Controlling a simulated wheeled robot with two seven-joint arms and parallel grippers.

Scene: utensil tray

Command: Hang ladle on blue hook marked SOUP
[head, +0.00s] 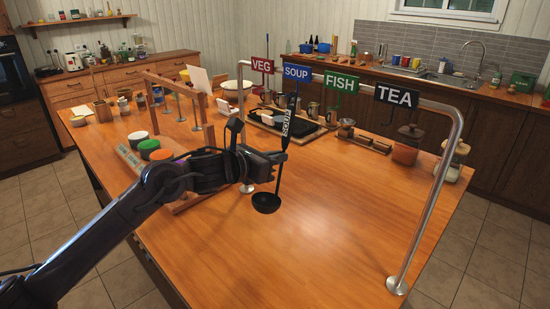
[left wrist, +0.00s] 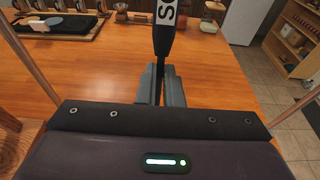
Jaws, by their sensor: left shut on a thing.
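My left gripper (head: 280,157) is shut on the lower part of the handle. In the left wrist view the ladle handle (left wrist: 163,35) stands between the grey fingers of my left gripper (left wrist: 161,84), part of its lettering cut off by the frame. The blue SOUP sign (head: 297,73) is on the metal rail, just above the handle's top. I cannot tell whether the handle's top touches the hook there. My right gripper is not in view.
The metal rail (head: 440,107) also bears VEG (head: 262,64), FISH (head: 341,83) and TEA (head: 396,96) signs. A dark tray (head: 290,122) and a brown pot (head: 406,150) stand behind. The front right tabletop is clear.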

